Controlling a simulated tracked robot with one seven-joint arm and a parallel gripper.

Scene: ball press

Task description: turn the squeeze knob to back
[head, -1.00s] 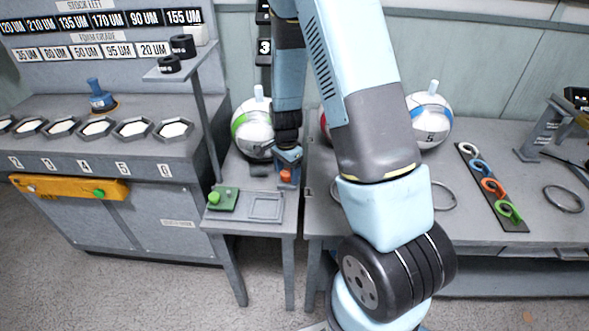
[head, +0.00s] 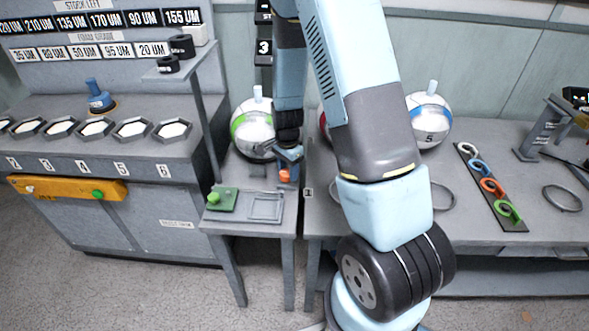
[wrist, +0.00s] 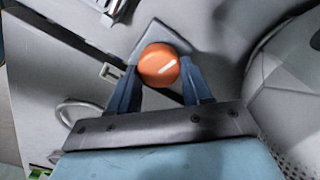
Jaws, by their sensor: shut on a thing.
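The squeeze knob is a round orange knob with a white pointer line (wrist: 158,62), on a grey square base. It also shows in the head view (head: 284,176) on the small side table. My gripper (wrist: 158,78) is shut on the knob, with a blue finger at its left and right sides. In the head view my gripper (head: 287,158) points down over the knob and hides part of it. In the wrist view the white line is tilted, running toward the upper right.
A green panel with a green knob (head: 221,199) and a shallow grey tray (head: 266,206) are in front of the knob. A white ball with a green band (head: 252,130) stands close behind my gripper. A larger table (head: 465,240) is to the right.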

